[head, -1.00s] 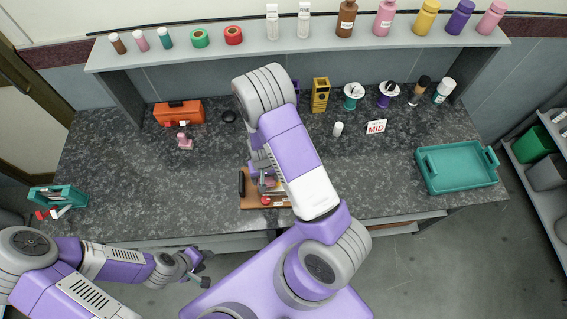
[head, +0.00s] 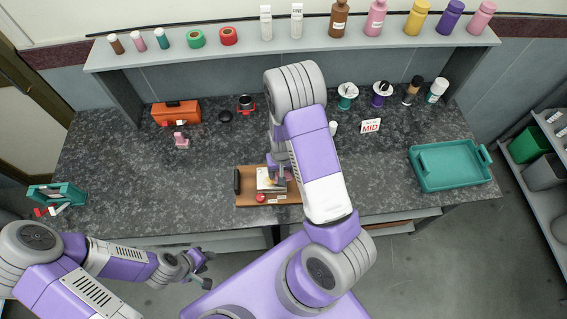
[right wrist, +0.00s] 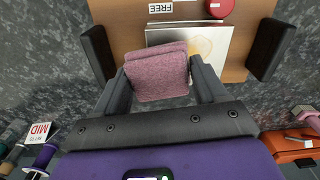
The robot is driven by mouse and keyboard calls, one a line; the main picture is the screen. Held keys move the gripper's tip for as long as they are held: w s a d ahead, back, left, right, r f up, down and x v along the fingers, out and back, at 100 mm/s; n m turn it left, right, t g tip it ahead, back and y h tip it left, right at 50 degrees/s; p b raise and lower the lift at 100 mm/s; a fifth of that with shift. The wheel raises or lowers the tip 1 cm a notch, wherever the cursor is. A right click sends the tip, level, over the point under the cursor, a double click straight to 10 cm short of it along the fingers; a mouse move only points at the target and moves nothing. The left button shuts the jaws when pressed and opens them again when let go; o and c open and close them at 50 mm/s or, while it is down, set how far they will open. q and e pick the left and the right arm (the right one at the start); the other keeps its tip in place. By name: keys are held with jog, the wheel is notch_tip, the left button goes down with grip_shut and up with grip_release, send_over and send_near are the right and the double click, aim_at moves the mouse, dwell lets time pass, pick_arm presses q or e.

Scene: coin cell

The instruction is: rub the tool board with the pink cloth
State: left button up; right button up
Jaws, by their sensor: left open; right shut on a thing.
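The brown tool board (head: 245,200) lies near the front edge of the counter, with black grips at its ends. A pale square plate (head: 265,181) lies on it; in the right wrist view the plate (right wrist: 218,42) shows a yellowish smear. My right gripper (right wrist: 160,68) is shut on the folded pink cloth (right wrist: 157,82), which overlaps the plate in that view; I cannot tell whether they touch. In the head view my right arm covers the board's right end. My left gripper (head: 203,269) is open and empty, in front of the counter at lower left.
A red round piece (right wrist: 221,8) and a FREE label (right wrist: 173,8) are on the board. A teal tray (head: 450,167) stands at right, an orange toolbox (head: 177,112) at back left. A MID sign (head: 371,126) stands behind.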

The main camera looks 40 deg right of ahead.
jog(key=shift+a+r+p, duration=0.1)
jog(key=shift+r+p, duration=0.5)
jog(key=shift+r, duration=0.35)
jog(key=shift+r+p, duration=1.5)
jog(key=shift+r, duration=0.4)
jog(key=shift+f, duration=0.1)
